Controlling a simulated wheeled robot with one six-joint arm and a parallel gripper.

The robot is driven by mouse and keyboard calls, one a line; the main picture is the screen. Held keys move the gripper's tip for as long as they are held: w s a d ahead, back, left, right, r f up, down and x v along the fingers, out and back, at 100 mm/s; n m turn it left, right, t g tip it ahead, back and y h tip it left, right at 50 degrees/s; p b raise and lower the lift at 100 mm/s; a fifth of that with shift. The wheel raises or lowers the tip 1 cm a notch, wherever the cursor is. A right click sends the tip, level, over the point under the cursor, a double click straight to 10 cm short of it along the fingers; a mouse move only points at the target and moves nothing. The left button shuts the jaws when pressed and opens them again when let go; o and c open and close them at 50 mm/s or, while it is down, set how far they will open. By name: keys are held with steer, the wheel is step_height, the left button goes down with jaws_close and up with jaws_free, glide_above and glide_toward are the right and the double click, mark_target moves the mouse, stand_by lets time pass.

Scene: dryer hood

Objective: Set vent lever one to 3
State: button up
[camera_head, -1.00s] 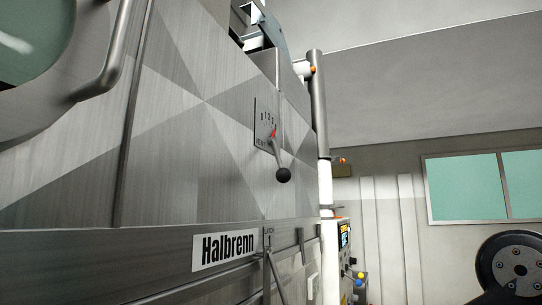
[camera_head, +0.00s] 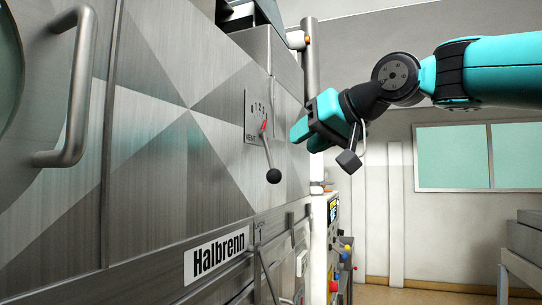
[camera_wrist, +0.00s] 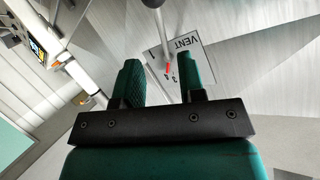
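The vent lever (camera_head: 268,158) is a thin metal rod with a black ball knob, hanging down and slightly right from its pivot on the steel panel. Its red pointer (camera_head: 264,125) is near the higher digits of the numbered plate (camera_head: 251,113); the exact number is too small to tell. My gripper (camera_head: 305,130) is to the right of the lever, apart from it in the head view. In the wrist view, my gripper (camera_wrist: 160,66) is open. The lever rod (camera_wrist: 157,25) and red pointer (camera_wrist: 167,68) show in line with the gap between its fingers.
A curved door handle (camera_head: 75,110) projects at the left. A vertical pipe (camera_head: 311,85) and a control box with coloured knobs (camera_head: 340,250) stand right of the panel.

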mark_target(270, 157)
steer(key=p+x, duration=0.3)
steer(key=x, duration=0.7)
steer(key=shift+p, duration=0.4)
steer(key=shift+w+a+f, duration=0.25)
steer(key=shift+w+a, duration=0.05)
jaws_close()
